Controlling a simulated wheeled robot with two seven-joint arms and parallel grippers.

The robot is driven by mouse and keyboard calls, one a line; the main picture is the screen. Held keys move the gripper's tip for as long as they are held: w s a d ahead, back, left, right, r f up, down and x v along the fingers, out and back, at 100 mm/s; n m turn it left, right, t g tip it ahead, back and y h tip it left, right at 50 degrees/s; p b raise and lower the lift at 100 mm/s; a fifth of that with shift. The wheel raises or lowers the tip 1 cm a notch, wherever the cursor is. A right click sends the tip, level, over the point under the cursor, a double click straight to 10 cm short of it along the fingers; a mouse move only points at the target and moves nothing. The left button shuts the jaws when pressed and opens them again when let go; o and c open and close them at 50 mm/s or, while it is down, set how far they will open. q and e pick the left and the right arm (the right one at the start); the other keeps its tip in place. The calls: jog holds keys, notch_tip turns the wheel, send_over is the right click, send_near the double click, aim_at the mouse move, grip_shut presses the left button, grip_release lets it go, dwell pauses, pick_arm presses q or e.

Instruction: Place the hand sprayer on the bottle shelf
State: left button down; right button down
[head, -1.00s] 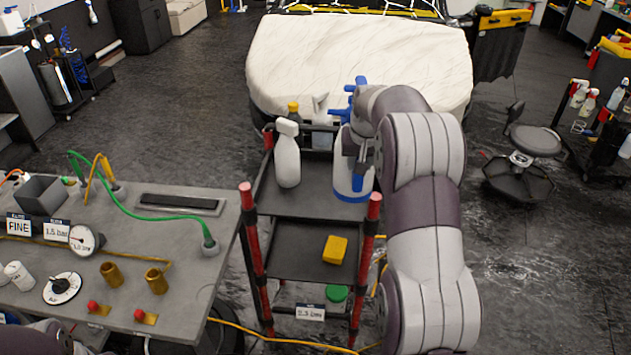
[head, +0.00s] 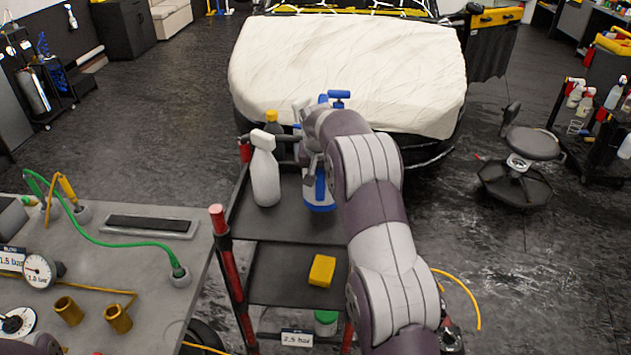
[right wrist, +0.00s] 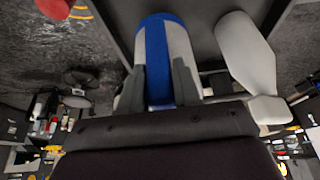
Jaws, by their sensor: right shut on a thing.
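The hand sprayer (head: 319,197) is a white bottle with a blue base band, blue stripe and blue pump top. My right gripper (head: 318,170) is shut around its body and holds it upright over the right part of the trolley's top shelf (head: 292,222). I cannot tell whether its base touches the shelf. In the right wrist view the sprayer (right wrist: 165,45) sits between the two fingers (right wrist: 158,85). A white spray bottle (head: 265,178) stands on the shelf to its left, apart from it. My left gripper is not in view.
A yellow-capped bottle (head: 271,120) stands at the shelf's back. A yellow block (head: 321,270) lies on the shelf below. A grey bench (head: 150,255) with hoses is at the left. A covered car front (head: 345,70) is behind the trolley, a stool (head: 530,145) at the right.

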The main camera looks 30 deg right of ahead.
aim_at(317, 186)
jog(key=f+p, duration=0.1)
jog(key=a+f+p, duration=0.1)
jog(key=f, duration=0.1)
jog(key=shift+f, duration=0.25)
jog(key=shift+w+d+f, duration=0.1)
jog(key=shift+w+f, duration=0.05)
jog(key=shift+f, duration=0.2)
jog(key=c, duration=0.8)
grip_release()
jog(key=shift+f, duration=0.1)
